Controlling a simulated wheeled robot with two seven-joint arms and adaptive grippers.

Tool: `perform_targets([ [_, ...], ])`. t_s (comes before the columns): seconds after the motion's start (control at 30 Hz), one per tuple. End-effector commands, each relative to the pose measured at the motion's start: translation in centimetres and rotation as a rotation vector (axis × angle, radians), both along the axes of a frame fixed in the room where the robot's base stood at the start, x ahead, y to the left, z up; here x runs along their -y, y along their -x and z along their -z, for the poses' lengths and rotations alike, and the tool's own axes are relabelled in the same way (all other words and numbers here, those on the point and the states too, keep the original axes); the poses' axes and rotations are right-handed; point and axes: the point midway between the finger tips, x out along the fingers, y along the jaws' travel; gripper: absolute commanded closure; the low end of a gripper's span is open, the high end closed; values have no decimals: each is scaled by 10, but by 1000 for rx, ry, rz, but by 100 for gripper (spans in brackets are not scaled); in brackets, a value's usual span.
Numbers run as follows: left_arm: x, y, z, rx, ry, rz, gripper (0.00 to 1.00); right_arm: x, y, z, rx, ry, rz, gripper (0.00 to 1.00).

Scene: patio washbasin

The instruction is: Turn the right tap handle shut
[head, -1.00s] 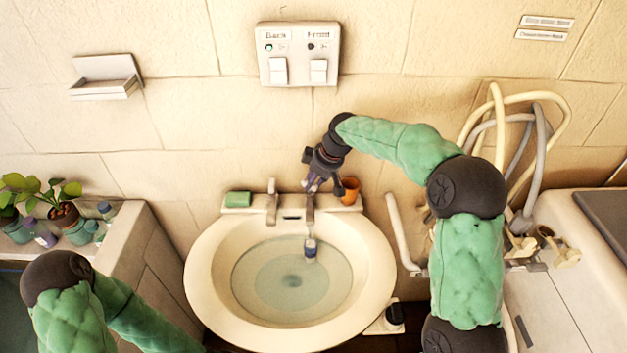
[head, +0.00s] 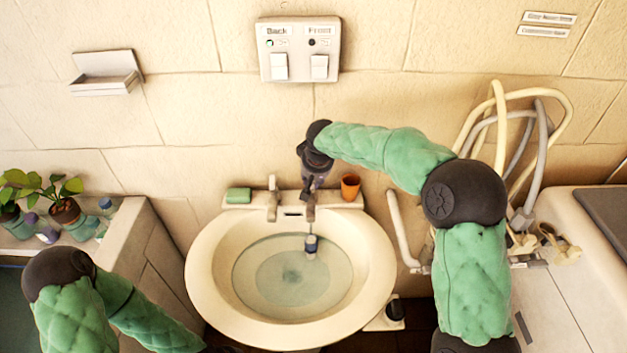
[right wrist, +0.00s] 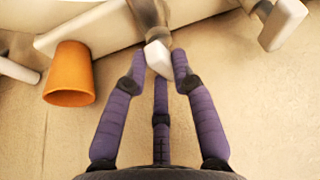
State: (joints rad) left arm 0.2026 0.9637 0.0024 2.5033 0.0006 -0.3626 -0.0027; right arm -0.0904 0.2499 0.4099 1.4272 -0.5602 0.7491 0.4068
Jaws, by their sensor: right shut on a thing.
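The right tap (head: 311,208) stands at the back right of the white basin (head: 206,290). My right gripper (head: 311,190) reaches down onto its top from the wall side. In the right wrist view, the gripper's purple fingers (right wrist: 160,62) are shut around the pale end of the right tap handle (right wrist: 158,56). The fingers partly hide the handle in the head view, so its exact angle is hard to tell. The left tap (head: 272,200) stands apart and also shows in the right wrist view (right wrist: 284,24). My left gripper is out of view; only its arm shows at lower left.
An orange cup (head: 350,187) stands close right of the gripper on the basin ledge, and green soap (head: 238,195) lies at the ledge's left. A small dark-and-white object (head: 311,244) is in the basin. Hoses (head: 500,125) hang at right. Wall switches (head: 299,50) are above.

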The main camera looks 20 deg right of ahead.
Motion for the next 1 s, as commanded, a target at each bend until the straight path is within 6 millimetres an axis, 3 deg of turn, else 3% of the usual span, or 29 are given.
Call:
perform_targets([
  [0.4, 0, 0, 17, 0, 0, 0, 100, -3, 1, 1, 0, -1, 222, 100],
  [1.0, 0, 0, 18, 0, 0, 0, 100, -3, 1, 1, -3, -2, 268, 100],
])
